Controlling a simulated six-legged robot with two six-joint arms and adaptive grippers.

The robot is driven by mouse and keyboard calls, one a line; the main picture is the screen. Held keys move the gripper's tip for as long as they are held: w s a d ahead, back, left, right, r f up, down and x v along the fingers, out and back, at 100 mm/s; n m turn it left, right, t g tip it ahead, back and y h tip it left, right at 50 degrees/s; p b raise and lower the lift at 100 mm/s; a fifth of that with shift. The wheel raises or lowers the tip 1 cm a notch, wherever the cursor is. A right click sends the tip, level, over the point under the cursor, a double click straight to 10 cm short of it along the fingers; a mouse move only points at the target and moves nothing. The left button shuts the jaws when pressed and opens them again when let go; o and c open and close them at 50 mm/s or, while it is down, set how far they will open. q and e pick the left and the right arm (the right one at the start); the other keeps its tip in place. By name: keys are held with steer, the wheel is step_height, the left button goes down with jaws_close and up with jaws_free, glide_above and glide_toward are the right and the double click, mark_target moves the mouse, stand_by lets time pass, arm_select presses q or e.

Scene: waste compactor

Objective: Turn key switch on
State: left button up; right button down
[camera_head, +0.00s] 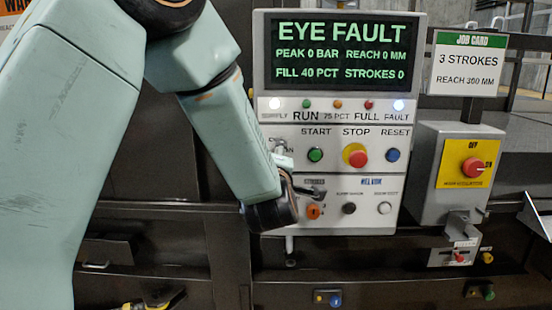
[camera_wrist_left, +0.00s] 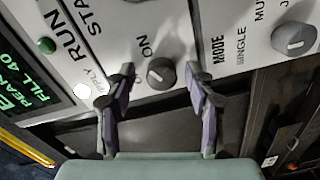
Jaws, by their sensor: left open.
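The key switch (camera_wrist_left: 161,73) shows in the left wrist view as a round dark knob on the pale control panel (camera_wrist_left: 178,30), beside the label ON. My left gripper (camera_wrist_left: 159,69) is open, with one fingertip on each side of the knob in the picture. No contact between the fingers and the knob shows, and I cannot tell the remaining gap in depth. In the head view my left arm covers the panel's left edge. The ON label there is partly hidden, and my left gripper is mostly hidden behind the arm. My right gripper is in neither view.
The panel's screen (camera_head: 341,42) reads EYE FAULT. A green start button (camera_head: 315,155), red stop button (camera_head: 356,158) and blue reset button (camera_head: 392,156) sit nearby. A mode knob (camera_wrist_left: 295,38) lies right in the wrist view. A grey box with a red rotary switch (camera_head: 473,167) stands right.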

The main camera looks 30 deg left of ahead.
arm_select(q)
steer(key=v, duration=0.7)
steer(key=shift+a+f, duration=0.1)
steer(key=shift+a, duration=0.05)
stand_by(0.4)
